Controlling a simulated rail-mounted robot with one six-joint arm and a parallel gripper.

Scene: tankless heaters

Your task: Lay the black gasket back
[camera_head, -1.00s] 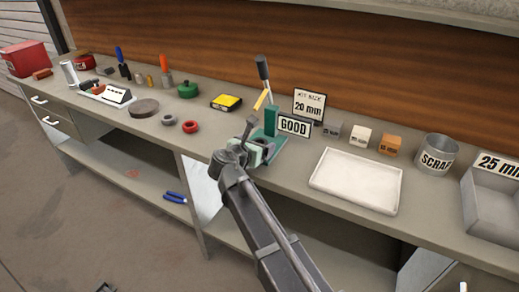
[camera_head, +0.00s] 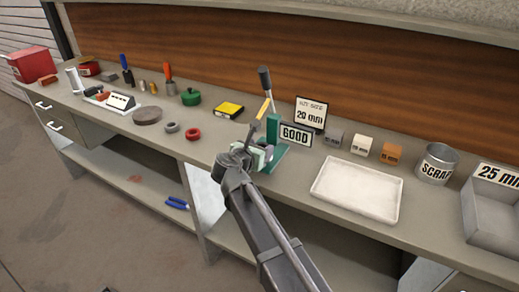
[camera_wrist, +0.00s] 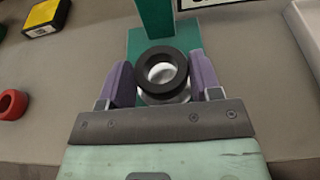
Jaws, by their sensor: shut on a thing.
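The black gasket (camera_wrist: 160,70) is a thick ring, seen from above between my two purple fingers in the wrist view. My gripper (camera_wrist: 162,85) is shut on it. Through and below the ring a pale, shiny round part shows; I cannot tell whether the gasket touches it. Behind is the green press (camera_wrist: 154,18), which also stands on the bench in the head view (camera_head: 273,130) with a black-handled lever. In the head view my gripper (camera_head: 262,154) is at the front of the press, and the gasket is too small to make out there.
A red ring (camera_head: 193,134) and a grey ring (camera_head: 172,127) lie left of the press. A GOOD sign (camera_head: 296,135) stands by it. An empty white tray (camera_head: 357,190), small blocks and a SCRAP can (camera_head: 436,164) are to the right. The bench front between rings and press is clear.

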